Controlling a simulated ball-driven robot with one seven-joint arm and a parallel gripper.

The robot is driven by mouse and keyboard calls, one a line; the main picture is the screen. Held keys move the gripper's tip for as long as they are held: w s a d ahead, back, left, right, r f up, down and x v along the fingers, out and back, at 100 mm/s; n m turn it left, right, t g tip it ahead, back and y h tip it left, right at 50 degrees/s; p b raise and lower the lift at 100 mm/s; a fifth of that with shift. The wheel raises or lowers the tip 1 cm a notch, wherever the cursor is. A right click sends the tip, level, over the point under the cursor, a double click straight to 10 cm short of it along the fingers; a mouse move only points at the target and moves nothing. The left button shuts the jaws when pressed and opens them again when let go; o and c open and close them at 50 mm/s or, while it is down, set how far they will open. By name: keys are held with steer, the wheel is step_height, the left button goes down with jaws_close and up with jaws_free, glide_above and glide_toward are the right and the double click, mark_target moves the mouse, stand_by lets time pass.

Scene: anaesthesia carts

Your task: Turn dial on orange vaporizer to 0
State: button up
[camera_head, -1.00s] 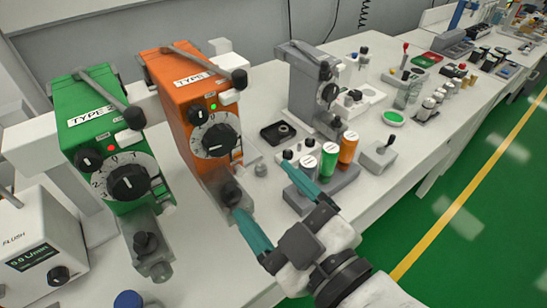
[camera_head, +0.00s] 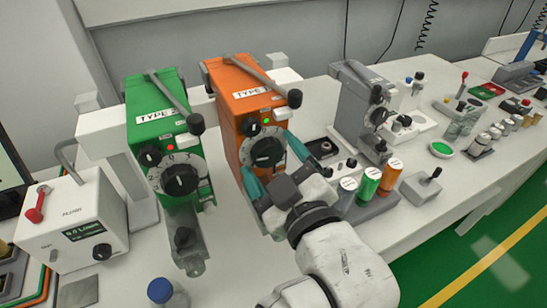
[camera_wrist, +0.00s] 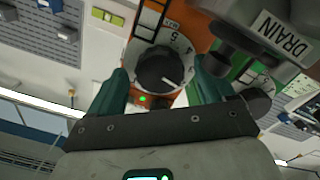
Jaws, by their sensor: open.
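The orange vaporizer (camera_head: 240,88) stands beside the green vaporizer (camera_head: 153,105). Its black dial (camera_head: 267,152) with a white numbered ring is on its front face, and a green light glows above it. In the wrist view the dial (camera_wrist: 157,69) shows between my two teal fingers, with a white mark on the knob. My gripper (camera_head: 272,158) is open, its fingertips on either side of the dial. I cannot tell whether the fingers touch it. The gripper's body and fingers hide the lower part of the vaporizer in the head view.
A white flow box (camera_head: 75,215) stands at the left. A grey vaporizer-like unit (camera_head: 355,105) and a stand with white, green and orange capped bottles (camera_head: 370,183) are right of my gripper. A "DRAIN" label (camera_wrist: 284,36) shows close by in the wrist view.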

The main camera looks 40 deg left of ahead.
steer(key=shift+c, duration=0.3)
steer(key=c, duration=1)
steer(key=shift+m+p, duration=0.3)
steer(key=shift+r+m+p, duration=0.15)
steer(key=shift+m+p, duration=0.5)
steer(key=shift+m, duration=0.25)
steer(key=m+p, duration=0.2)
steer(key=m, duration=0.2)
steer(key=shift+g+p, duration=0.35)
steer(key=shift+g, duration=0.05)
steer(key=m+p, duration=0.2)
steer(key=m, duration=0.2)
steer(key=shift+m+p, duration=0.35)
steer(key=shift+m, duration=0.05)
steer(key=shift+w+m+p, duration=0.1)
steer(key=shift+m+p, duration=0.85)
steer(key=shift+m, duration=0.75)
steer(key=shift+f, duration=0.2)
